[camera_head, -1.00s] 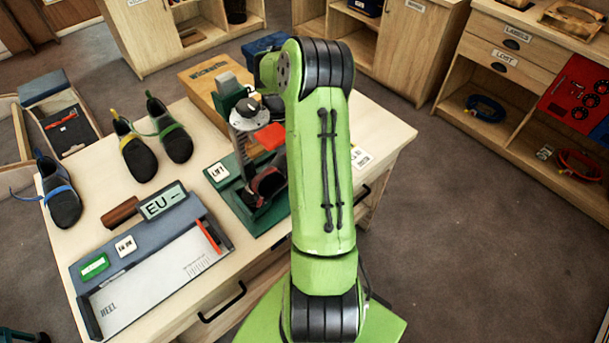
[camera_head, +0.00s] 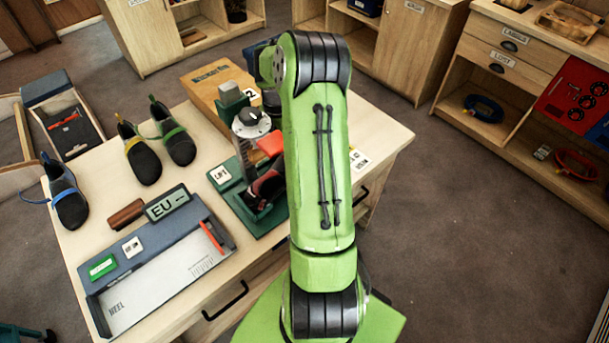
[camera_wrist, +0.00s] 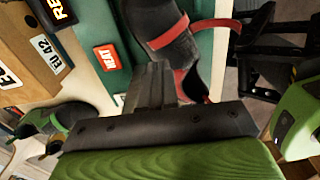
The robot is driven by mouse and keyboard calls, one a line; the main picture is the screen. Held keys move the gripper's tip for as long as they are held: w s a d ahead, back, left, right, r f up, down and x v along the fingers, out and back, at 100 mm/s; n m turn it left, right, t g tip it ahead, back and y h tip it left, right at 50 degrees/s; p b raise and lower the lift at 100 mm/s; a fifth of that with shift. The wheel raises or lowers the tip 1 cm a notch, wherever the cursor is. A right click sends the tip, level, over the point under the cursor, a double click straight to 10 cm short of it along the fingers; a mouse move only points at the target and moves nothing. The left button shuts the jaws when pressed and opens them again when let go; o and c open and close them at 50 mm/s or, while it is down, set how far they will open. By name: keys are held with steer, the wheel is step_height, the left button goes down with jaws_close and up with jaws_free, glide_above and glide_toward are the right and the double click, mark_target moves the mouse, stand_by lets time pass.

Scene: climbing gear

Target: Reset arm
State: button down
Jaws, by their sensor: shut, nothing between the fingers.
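My gripper (camera_wrist: 150,88) shows in the wrist view with its dark fingers together and nothing between them. A dark shoe with a red strap (camera_wrist: 172,38) lies on a green base just beyond the fingertips; I cannot tell the exact gap. In the head view my green arm rises in the middle and bends at the elbow, and the arm hides most of the wrist and fingers. The red-strapped shoe (camera_head: 266,187) sits in the green stand (camera_head: 238,205), left of my arm, below a red pad.
The workbench (camera_head: 385,135) holds a grey measuring device (camera_head: 165,260), a wooden box (camera_head: 205,95) and several shoes, including a yellow-strapped one (camera_head: 142,160) and a blue-strapped one (camera_head: 68,200). Cabinets line the back and right. The floor (camera_head: 450,240) at right is open.

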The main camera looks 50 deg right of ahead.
step_height(320, 180, up, 3)
steer(key=shift+w+r+p, duration=0.1)
steer(key=shift+w+p, duration=0.05)
steer(key=shift+p, duration=0.75)
